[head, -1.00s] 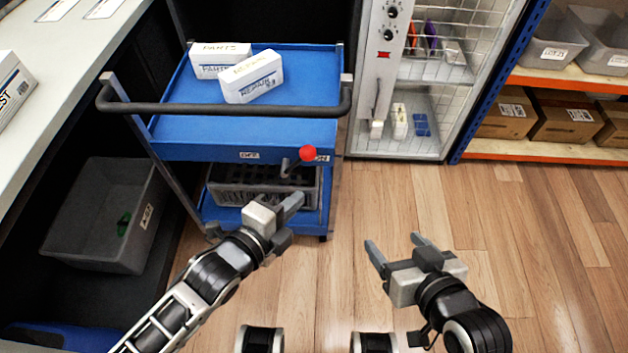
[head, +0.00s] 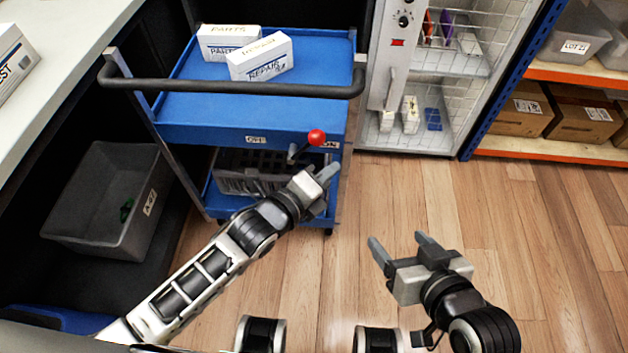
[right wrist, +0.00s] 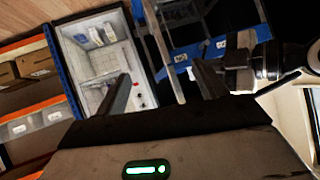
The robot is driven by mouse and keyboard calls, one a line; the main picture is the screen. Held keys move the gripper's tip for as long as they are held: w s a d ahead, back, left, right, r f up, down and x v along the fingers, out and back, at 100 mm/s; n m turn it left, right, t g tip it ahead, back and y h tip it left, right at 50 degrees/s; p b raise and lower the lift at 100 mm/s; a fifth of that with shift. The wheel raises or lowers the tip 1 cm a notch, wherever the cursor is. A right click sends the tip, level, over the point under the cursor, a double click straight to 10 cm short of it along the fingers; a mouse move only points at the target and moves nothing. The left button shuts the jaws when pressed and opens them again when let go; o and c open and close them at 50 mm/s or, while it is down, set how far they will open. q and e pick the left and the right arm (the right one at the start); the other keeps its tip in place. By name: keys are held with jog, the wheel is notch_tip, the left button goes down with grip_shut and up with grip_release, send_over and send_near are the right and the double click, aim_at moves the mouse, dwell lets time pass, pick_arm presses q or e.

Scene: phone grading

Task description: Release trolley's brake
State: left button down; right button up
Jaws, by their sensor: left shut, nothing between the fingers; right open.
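The blue trolley (head: 200,133) stands ahead in the head view, with a black push bar (head: 235,88) along its near top edge. A brake lever with a red ball knob (head: 317,137) sticks out of the trolley's near side, between labels; the right label reads ON in part and the left one looks like OFF. My left gripper (head: 325,178) is shut and empty, just below the knob and apart from it in the picture. My right gripper (head: 397,243) is open and empty over the floor to the right; its fingers also show in the right wrist view (right wrist: 165,90).
Two white boxes (head: 262,60) lie on the trolley's top, and a dark crate (head: 240,180) sits on its lower shelf. A grey bin (head: 100,200) is under the counter at left. A cabinet (head: 395,75) and shelving (head: 545,148) stand behind. Wooden floor at right is clear.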

pick_arm(q)
jog(key=w, duration=0.3)
jog(key=w+a, duration=0.1)
jog(key=shift+w+a+r+b, duration=0.1)
jog(key=shift+w+r+b, duration=0.15)
jog(key=shift+w+b, duration=0.05)
pick_arm(e)
jog(key=shift+w+a+f, duration=0.35)
jog(key=shift+w+f, duration=0.15)
jog(key=shift+f, duration=0.3)
pick_arm(q)
jog(key=shift+a, duration=0.1)
pick_arm(e)
jog(key=shift+s+f, duration=0.1)
